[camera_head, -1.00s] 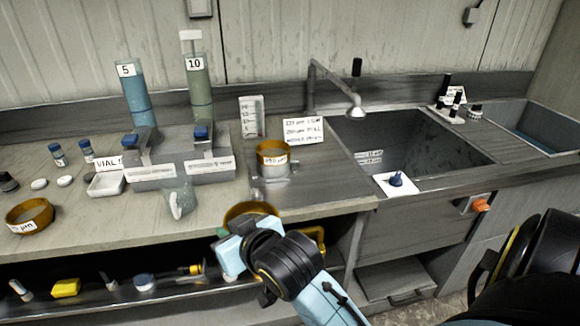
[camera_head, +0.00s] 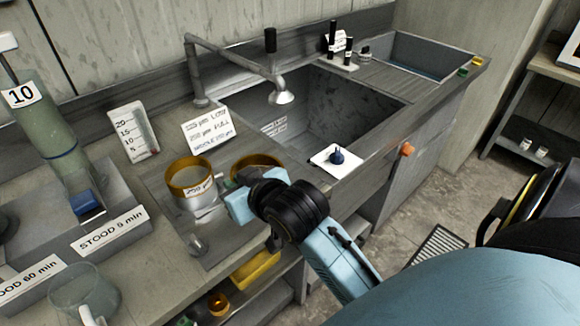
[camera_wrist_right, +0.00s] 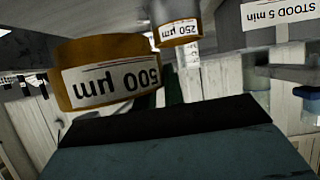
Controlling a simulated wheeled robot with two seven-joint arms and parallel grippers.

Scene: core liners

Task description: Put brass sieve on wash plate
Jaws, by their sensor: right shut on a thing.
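My right gripper (camera_head: 243,188) is shut on a brass sieve (camera_head: 257,161) with an open round rim, partly hidden behind the gripper. In the right wrist view this sieve (camera_wrist_right: 108,75) carries a label reading 500 µm, upside down. A second brass sieve (camera_head: 190,172), labelled 250 µm, sits on a grey cylindrical stand just left of the held one; it also shows in the wrist view (camera_wrist_right: 178,32). A flat grey plate (camera_head: 225,232) lies around the stand beside the sink; I cannot tell whether it is the wash plate. My left gripper is out of view.
The sink (camera_head: 335,115) with its tap (camera_head: 281,94) lies behind and right of the held sieve. A lettered sign (camera_head: 207,131) stands behind the 250 µm sieve. A glass beaker (camera_head: 85,292) is at lower left.

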